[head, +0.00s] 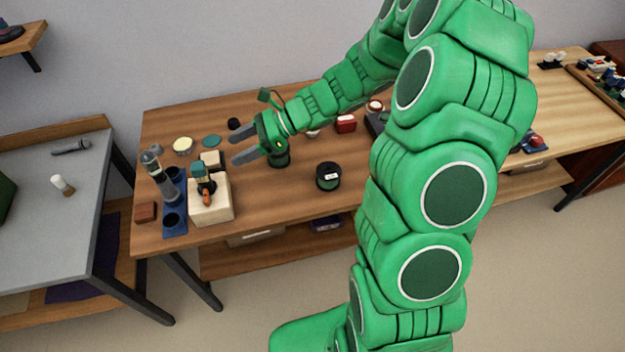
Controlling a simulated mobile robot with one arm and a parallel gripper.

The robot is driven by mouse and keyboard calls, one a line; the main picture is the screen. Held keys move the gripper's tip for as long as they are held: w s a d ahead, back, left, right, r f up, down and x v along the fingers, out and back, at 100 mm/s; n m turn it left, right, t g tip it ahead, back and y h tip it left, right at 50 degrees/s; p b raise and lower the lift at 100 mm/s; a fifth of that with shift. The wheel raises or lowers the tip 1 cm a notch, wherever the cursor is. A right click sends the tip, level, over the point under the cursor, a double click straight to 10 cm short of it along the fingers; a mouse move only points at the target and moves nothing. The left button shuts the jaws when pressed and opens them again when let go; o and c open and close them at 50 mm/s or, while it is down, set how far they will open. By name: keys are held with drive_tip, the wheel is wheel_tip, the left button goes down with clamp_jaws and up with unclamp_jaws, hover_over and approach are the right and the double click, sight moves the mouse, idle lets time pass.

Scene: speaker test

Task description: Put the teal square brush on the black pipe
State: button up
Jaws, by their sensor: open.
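My gripper (238,147) is open above the left part of the wooden table, its two grey fingers pointing left with nothing seen between them. A small teal block-shaped thing (199,169), which may be the teal square brush, shows at the cream block (212,210), left of and below my fingers in the picture. A dark piece with an orange part is in front of it. I cannot tell the black pipe for sure: a small black cylinder (233,123) lies behind my fingers, and a wider black round thing (328,176) stands to the right.
A blue holder (174,212) with a grey tool (153,162) stands left of the cream block, beside a brown block (146,212). A teal disc (211,141) and a cream round lid (183,145) lie behind. A red box (346,123) is further right.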

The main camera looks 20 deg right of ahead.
drive_tip(key=s+r+n+g+h, duration=0.1)
drive_tip(key=s+r+n+h, duration=0.15)
drive_tip(key=s, duration=0.25)
drive_tip(key=s+d+r+n+g+h, duration=0.1)
drive_tip(key=s+r+n, duration=0.25)
drive_tip(key=s, duration=0.25)
drive_tip(key=s+r+n+g+h, duration=0.1)
drive_tip(key=s+r+n+h, duration=0.1)
drive_tip(key=s+n, duration=0.25)
drive_tip(key=s+d+r+n+h, duration=0.2)
drive_tip(key=s+d+n+h, duration=0.1)
drive_tip(key=s+d, duration=0.4)
drive_tip(key=s+d+r+n+t+h, duration=0.1)
drive_tip(key=s+d+n+h, duration=0.3)
drive_tip(key=s+d, duration=0.4)
drive_tip(key=shift+s+d+r+h, duration=0.15)
drive_tip(key=shift+s+r+h, duration=0.35)
drive_tip(key=shift+s, duration=0.25)
drive_tip(key=shift+n, duration=0.25)
